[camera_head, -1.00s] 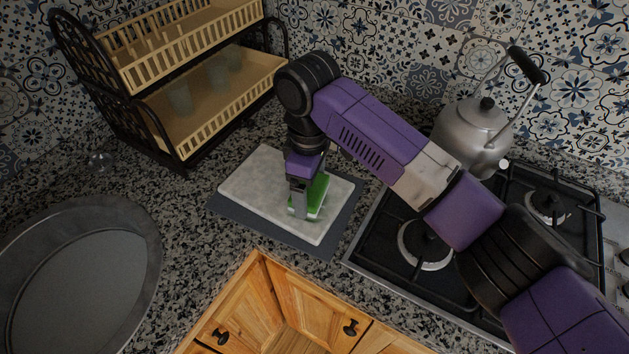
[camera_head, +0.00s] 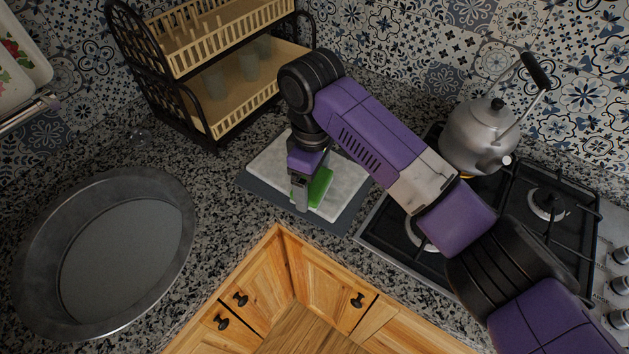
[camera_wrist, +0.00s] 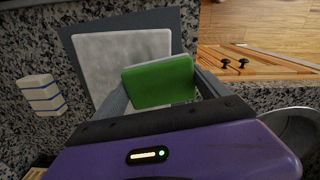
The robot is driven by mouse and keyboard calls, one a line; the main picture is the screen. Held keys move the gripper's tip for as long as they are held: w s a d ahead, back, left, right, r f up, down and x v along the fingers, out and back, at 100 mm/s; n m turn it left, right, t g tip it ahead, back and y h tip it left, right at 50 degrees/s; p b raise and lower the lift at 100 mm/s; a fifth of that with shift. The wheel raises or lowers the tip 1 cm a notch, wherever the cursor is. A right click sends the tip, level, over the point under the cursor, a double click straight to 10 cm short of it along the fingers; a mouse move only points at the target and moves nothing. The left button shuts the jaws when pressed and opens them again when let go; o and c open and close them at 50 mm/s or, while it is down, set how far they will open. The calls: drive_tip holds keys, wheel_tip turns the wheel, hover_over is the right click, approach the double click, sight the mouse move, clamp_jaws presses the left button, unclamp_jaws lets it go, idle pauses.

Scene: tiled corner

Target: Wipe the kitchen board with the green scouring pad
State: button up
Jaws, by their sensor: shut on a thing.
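The kitchen board (camera_head: 349,176) is a pale grey stone-like slab lying flat on a dark grey mat (camera_head: 262,188) on the counter. My gripper (camera_head: 302,198) points down over the board's front edge, its fingers shut on the green scouring pad (camera_head: 320,187). In the wrist view the pad (camera_wrist: 160,82) sits between my two fingers (camera_wrist: 163,92), over one end of the board (camera_wrist: 104,62). My gripper hides part of the pad and board in the head view. I cannot tell whether the pad touches the board.
A two-tier dish rack (camera_head: 240,112) stands behind the board, and a large metal pan (camera_head: 170,215) lies left. A kettle (camera_head: 478,138) stands on the gas hob (camera_head: 520,235) at right. The wrist view shows a pale blue-striped block (camera_wrist: 42,94) beside the mat.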

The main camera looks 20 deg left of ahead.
drive_tip(key=shift+r+p, duration=1.9)
drive_tip(key=shift+r, duration=0.55)
